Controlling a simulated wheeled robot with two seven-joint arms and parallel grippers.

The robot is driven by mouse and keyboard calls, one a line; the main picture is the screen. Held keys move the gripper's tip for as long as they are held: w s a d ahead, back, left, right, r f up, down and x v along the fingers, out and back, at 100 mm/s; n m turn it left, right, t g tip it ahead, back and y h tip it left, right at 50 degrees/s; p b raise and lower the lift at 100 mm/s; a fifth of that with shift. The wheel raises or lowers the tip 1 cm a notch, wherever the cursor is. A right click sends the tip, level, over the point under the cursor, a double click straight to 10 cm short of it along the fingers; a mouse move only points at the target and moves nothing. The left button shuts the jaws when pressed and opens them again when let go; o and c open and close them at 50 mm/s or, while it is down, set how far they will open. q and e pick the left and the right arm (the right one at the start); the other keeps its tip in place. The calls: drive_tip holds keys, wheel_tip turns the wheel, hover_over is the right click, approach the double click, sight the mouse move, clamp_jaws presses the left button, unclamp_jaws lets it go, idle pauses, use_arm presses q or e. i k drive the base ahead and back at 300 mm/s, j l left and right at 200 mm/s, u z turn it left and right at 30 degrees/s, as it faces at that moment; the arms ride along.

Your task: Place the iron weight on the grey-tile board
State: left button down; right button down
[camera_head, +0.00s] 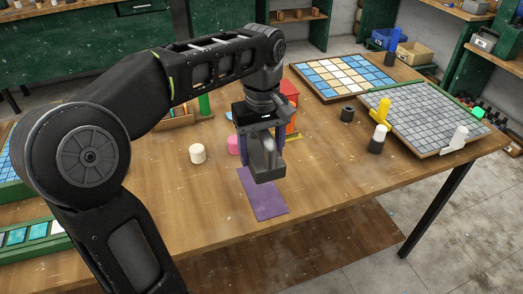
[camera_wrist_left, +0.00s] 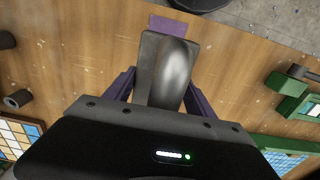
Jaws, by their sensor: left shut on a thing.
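The iron weight (camera_head: 268,170) is a grey block with a raised handle. My left gripper (camera_head: 261,148) is shut on it with its purple fingers and holds it above the table, over the far end of a purple sheet (camera_head: 264,200). In the left wrist view the weight (camera_wrist_left: 165,72) sits between the fingers, in front of the purple sheet (camera_wrist_left: 172,23). The grey-tile board (camera_head: 425,108) lies at the right of the table, well apart from the weight. My right gripper is not in view.
A blue-and-white tile board (camera_head: 340,76) lies behind. The front right tabletop is clear.

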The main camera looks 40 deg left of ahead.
sight(424, 112)
drive_tip(key=i+l, duration=0.45)
drive_tip(key=i, duration=0.15)
drive_tip(key=i+l, duration=0.45)
drive_tip(key=i, duration=0.15)
drive_tip(key=i+l, duration=0.5)
drive_tip(key=i, duration=0.15)
